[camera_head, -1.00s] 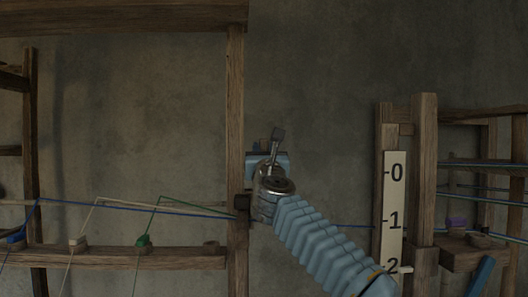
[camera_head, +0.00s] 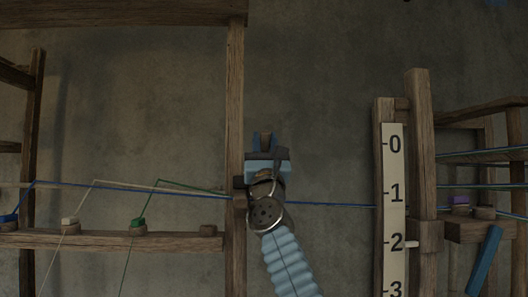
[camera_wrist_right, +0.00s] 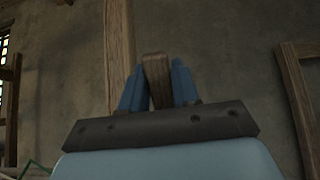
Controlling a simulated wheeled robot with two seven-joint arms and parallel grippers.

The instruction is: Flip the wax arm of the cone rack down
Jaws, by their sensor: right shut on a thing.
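The cone rack (camera_head: 110,242) is a wooden rail at the lower left, with small blue (camera_head: 8,218), white (camera_head: 69,221) and green (camera_head: 137,223) cones and threads rising from them. My right gripper (camera_head: 264,141) is just right of the upright post, in front of the wall. In the right wrist view its two blue fingers (camera_wrist_right: 157,85) are closed on the sides of a narrow brown wooden piece (camera_wrist_right: 156,70), which looks like the wax arm. Its lower part is hidden by the hand. My left gripper is not in view.
The wooden post (camera_head: 235,95) stands close to the left of my right gripper. A blue thread (camera_head: 330,204) crosses behind my right wrist. A numbered scale (camera_head: 393,190) and loom frame stand at the right. The wall area between post and scale is otherwise open.

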